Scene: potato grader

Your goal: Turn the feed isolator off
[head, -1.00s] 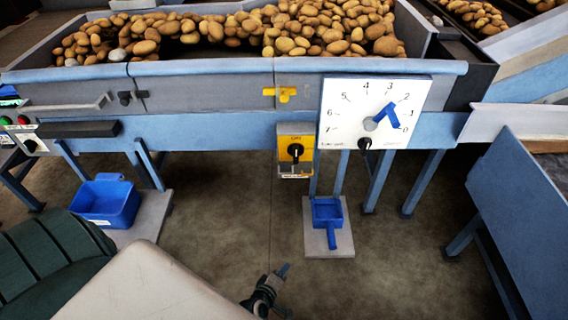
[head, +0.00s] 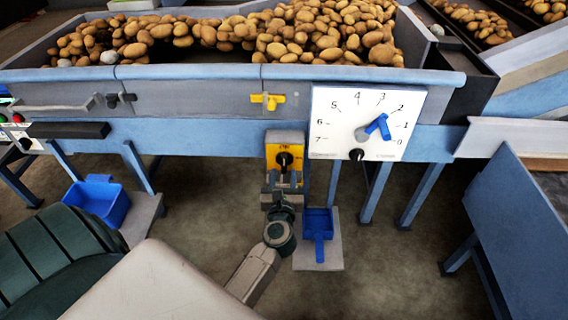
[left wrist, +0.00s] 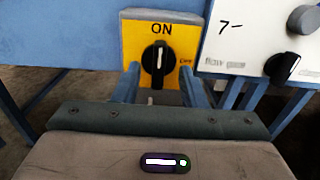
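The feed isolator (head: 272,152) is a yellow plate with a black rotary knob (head: 284,160) on the front of the blue grader frame. In the left wrist view the knob (left wrist: 157,58) stands upright, its white mark pointing up at the word ON on the yellow plate (left wrist: 134,38). My left gripper (head: 283,178) is just below and in front of the knob. Its two blue fingers (left wrist: 159,82) are apart with nothing between them, pointing at the plate below the knob. Whether they touch the plate cannot be told. My right gripper is in neither view.
A white dial panel (head: 340,108) with a blue pointer and a small black knob (head: 357,154) is close to the right. A yellow handle (head: 267,101) is above. A blue pedal (head: 319,222) on a grey plate and a blue bin (head: 98,203) are on the floor.

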